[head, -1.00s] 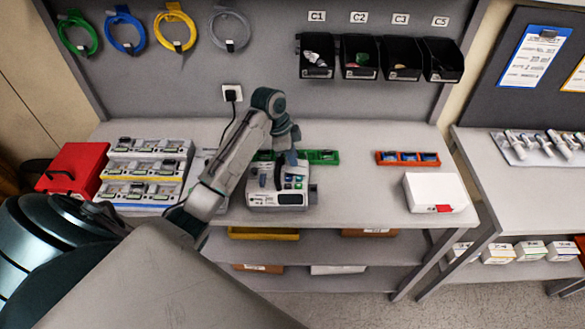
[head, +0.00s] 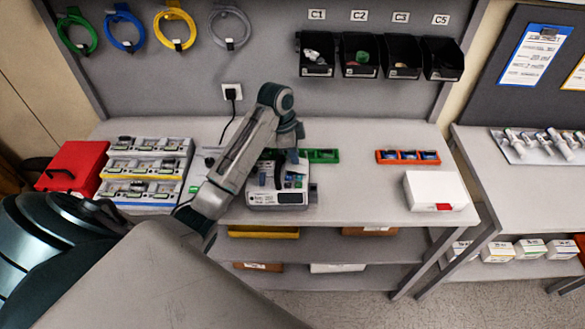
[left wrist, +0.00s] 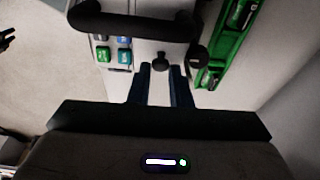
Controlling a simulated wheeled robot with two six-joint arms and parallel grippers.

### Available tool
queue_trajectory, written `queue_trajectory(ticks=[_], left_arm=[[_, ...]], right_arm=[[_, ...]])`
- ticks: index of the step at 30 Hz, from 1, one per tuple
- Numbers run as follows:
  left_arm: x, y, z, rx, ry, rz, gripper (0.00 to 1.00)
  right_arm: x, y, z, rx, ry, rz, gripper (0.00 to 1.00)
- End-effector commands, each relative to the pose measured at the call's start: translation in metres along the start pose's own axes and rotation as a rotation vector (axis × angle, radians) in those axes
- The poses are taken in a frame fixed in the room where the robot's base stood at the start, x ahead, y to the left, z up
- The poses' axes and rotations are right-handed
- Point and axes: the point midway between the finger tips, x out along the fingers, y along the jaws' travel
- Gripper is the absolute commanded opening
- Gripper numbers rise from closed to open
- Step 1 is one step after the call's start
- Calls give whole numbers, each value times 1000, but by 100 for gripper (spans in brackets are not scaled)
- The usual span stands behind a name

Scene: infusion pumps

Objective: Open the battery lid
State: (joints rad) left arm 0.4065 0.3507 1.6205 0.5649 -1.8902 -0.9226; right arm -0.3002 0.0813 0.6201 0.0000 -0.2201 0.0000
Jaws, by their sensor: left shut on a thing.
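The infusion pump (head: 279,199) stands on the bench, a white unit with coloured buttons on top. My left gripper (head: 284,163) is over its back part and partly hides it. In the left wrist view, the fingers of my left gripper (left wrist: 162,78) are close together at a small dark knob (left wrist: 161,61) on the pump's pale body, and are shut on it. The pump's black handle (left wrist: 135,27) and green and blue buttons (left wrist: 113,50) show beyond. I cannot make out the battery lid's outline. My right gripper is not in view.
A green tray (head: 322,156) lies behind the pump. A rack of devices (head: 146,172) and a red case (head: 72,166) stand left. An orange tray (head: 408,157) and white box (head: 435,191) stand right. The bench between pump and white box is clear.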

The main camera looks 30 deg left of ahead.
Motion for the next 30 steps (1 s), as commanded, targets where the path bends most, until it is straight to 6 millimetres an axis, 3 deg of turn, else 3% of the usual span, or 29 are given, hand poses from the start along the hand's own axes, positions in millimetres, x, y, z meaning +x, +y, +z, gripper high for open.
queue_trajectory(ticks=[30], left_arm=[[-5,3,-10,0,-72,-2,8]], right_arm=[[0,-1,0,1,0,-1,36]])
